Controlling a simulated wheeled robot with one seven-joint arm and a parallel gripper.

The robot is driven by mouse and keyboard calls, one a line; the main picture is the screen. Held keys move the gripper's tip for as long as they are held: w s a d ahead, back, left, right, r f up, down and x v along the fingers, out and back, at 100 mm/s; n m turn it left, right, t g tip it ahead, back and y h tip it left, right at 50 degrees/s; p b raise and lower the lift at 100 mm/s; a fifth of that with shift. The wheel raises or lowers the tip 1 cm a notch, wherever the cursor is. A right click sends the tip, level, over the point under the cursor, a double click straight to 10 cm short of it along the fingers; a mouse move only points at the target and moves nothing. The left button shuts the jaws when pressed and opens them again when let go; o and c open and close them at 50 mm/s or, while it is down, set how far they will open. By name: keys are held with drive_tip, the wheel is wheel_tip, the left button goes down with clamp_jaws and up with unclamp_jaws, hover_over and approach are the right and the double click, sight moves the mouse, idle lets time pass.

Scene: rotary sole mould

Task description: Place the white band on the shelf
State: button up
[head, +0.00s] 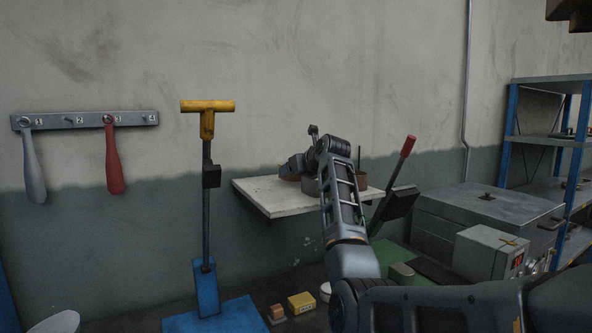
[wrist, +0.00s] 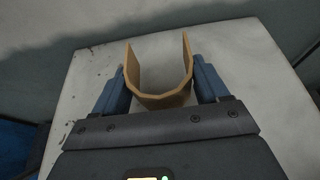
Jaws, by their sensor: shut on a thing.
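My gripper (wrist: 159,66) is shut on a U-shaped tan band (wrist: 162,101), with one blue finger against each side of it. The band's open end faces away from my palm. It is over the white shelf (wrist: 82,75); I cannot tell whether it touches the surface. In the head view the white shelf (head: 262,198) is on the wall, and my arm hides much of its right part. The band looks tan, not white.
A red-handled lever (head: 402,155) rises near the shelf's right edge. A yellow-handled blue tool (head: 207,190) stands left of the shelf. The shelf's front left is clear.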

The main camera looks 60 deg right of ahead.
drive_tip(key=shift+f, duration=0.25)
drive_tip(key=o, duration=1.1)
drive_tip(key=shift+f, duration=0.1)
drive_tip(key=b+v, duration=0.2)
drive_tip(key=v, duration=1)
drive_tip(key=shift+b, duration=0.4)
